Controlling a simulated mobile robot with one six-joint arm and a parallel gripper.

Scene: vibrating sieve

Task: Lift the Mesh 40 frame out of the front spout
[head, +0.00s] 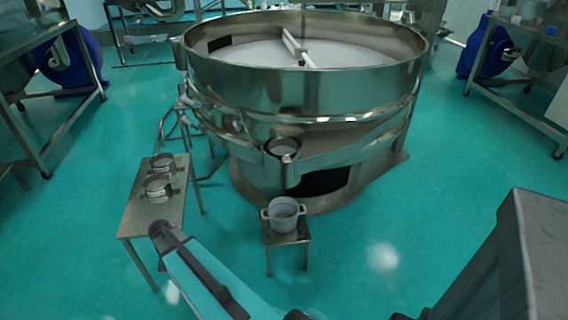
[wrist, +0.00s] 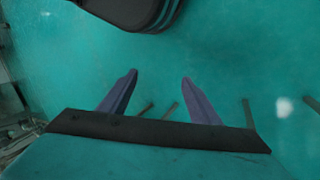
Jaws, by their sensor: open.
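In the head view a round dark-rimmed frame (head: 283,147) sits in the front spout (head: 290,163) of the big sieve. No mesh label is readable on it. Two similar round frames, a far one (head: 163,161) and a near one (head: 157,186), lie on the steel side table (head: 143,216) at the left. My gripper (wrist: 159,75) is open and empty in the wrist view, with teal floor between and beyond its two purple fingers. In the head view my arm reaches up from the bottom; its fingers cannot be made out there. The frame in the spout cannot be identified in the wrist view.
A grey two-handled pot (head: 283,214) stands on a small stool (head: 287,237) below the spout. The steel sieve (head: 300,90) fills the back centre. Steel benches stand far left and right. The floor (head: 385,230) right of the stool is clear.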

